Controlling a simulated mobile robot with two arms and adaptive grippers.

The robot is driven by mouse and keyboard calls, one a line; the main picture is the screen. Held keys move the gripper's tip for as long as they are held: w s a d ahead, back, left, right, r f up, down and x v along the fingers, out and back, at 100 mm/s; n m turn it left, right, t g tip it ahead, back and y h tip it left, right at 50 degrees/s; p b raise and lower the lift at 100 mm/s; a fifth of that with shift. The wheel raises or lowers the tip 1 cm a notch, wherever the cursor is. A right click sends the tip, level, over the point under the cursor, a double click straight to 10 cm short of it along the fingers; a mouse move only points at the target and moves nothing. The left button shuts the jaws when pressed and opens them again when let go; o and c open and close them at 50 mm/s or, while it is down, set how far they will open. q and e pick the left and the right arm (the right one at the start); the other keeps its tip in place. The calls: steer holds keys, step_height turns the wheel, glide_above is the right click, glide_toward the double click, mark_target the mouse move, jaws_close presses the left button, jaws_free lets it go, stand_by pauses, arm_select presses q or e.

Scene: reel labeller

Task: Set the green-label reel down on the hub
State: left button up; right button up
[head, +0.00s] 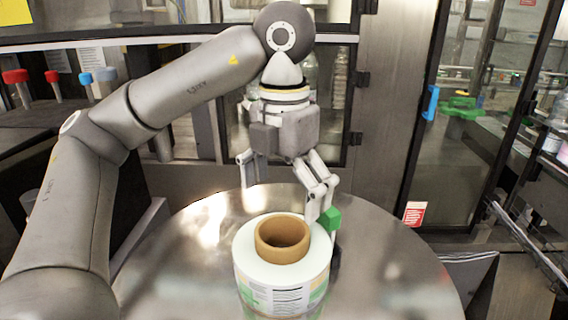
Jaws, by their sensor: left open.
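The green-label reel (283,262) is a white roll with a brown cardboard core and green patches on its printed label. It stands upright at the front middle of the round metal table (390,275). The hub cannot be made out; the reel may be covering it. My left gripper (282,203) is open above and just behind the reel, pointing down, with nothing held in it. Its right finger comes down close to the reel's back right rim; I cannot tell whether it touches. My right gripper is not in view.
A small green block (330,219) on a dark part sits at the reel's right back edge, close to the finger. Glass machine doors (450,110) stand behind the table. Red- and blue-capped tubes (52,84) are at far left. The table's right side is clear.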

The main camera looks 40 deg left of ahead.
arm_select(q)
steer(key=shift+r, duration=2.5)
